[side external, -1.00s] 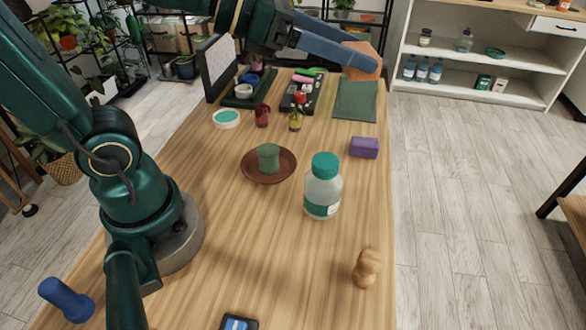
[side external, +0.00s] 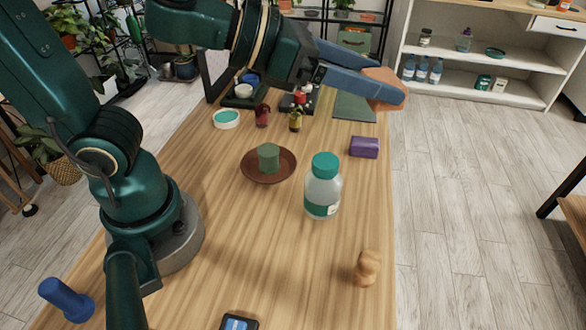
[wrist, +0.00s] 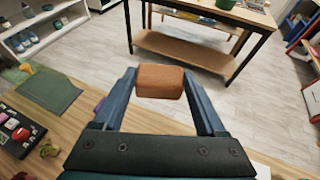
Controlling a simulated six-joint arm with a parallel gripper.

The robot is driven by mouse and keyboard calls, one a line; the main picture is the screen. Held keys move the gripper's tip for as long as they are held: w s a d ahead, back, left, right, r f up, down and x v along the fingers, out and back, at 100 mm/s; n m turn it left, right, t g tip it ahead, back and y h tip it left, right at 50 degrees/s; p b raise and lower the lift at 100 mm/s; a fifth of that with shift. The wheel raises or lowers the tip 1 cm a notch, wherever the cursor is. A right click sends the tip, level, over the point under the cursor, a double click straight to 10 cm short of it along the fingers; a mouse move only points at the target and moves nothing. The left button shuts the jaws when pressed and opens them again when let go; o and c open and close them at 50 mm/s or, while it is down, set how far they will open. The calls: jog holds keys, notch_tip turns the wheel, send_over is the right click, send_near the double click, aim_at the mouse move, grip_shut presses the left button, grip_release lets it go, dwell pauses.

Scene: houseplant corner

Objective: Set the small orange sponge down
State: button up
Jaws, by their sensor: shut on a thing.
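The small orange sponge (side external: 384,82) is held between the blue fingers of my gripper (side external: 388,90), above the far right edge of the wooden table (side external: 345,235). In the wrist view the sponge (wrist: 160,82) sits between both fingertips of my gripper (wrist: 160,84), with a finger against each side. The sponge is off the table. In the side view the near finger hides part of it.
A green mat (side external: 354,107) lies at the table's far end, below the sponge. A purple block (side external: 364,147), a white bottle with a teal cap (side external: 323,190), a brown saucer (side external: 249,174) with a green piece (side external: 268,157) and a wooden figure (side external: 367,268) stand nearer.

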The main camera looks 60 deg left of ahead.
jog(key=shift+s+f, duration=0.1)
jog(key=shift+f, duration=0.15)
jog(key=s+a+f+n+g+y, duration=0.1)
jog(key=a+f+n+g+y, duration=0.15)
jog(key=a+n+y, duration=0.55)
jog(key=s+a+f+n+g+y, duration=0.1)
jog(key=a+f+n+y, duration=0.3)
jog(key=a+n+y, duration=0.4)
jog(key=n+g+y, duration=0.2)
jog(key=n+g, duration=1)
jog(key=g, duration=0.2)
send_over(197, 152)
notch_tip(197, 152, down, 8)
jog(key=shift+f, duration=3.7)
jog(key=o, duration=1.3)
jog(key=shift+c, duration=0.2)
